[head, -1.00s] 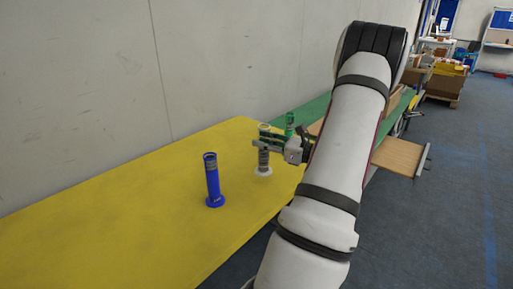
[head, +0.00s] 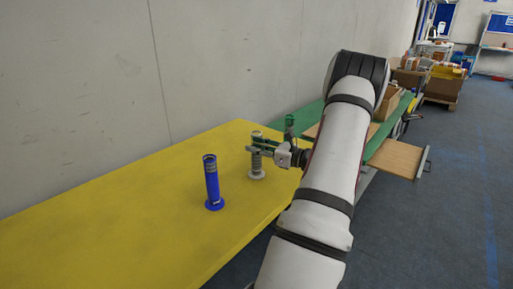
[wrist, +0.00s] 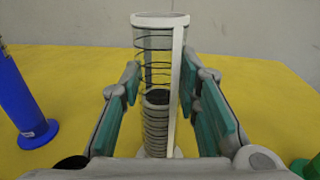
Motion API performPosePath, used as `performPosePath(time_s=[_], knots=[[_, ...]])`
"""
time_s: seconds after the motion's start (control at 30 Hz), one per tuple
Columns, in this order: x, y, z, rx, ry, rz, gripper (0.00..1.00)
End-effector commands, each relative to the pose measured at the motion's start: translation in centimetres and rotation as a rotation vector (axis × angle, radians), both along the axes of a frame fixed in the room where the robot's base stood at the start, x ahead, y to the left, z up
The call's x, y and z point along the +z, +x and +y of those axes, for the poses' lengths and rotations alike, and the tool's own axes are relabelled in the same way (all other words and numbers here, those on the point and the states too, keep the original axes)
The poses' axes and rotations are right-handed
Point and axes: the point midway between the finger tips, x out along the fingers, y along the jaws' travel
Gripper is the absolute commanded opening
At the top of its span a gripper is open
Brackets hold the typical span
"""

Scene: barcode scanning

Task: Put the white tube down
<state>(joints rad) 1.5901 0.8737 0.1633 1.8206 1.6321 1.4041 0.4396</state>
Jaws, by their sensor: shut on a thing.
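The white tube (head: 257,168) stands upright at the yellow table's (head: 130,220) far right part, its base at or just above the surface; I cannot tell which. My gripper (head: 258,143) is shut on the white tube near its upper part. In the wrist view the clear, dark-ringed tube with a white strip (wrist: 158,95) rises between the two green-padded fingers (wrist: 160,110). The tube's base is mostly hidden there.
A blue tube (head: 212,182) stands upright on the table, left of the white tube. It also shows at the wrist view's left edge (wrist: 22,100). A green tube (head: 290,124) is behind my gripper. The table's left part is clear. A grey wall (head: 80,90) runs behind.

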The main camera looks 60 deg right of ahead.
Motion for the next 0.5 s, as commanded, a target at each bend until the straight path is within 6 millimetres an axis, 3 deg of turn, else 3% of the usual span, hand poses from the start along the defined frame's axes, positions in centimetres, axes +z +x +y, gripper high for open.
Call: performPosePath(time_s=[0.13,0.17,0.23,0.5], knots=[[-0.29,0.02,0.0,0.0,0.0,-0.001,0.0],[-0.3,0.0,0.01,0.0,0.0,0.0,0.36],[-0.27,-0.01,0.01,0.0,0.0,0.0,0.5],[-0.23,-0.01,0.01,0.0,0.0,0.0,0.5]])
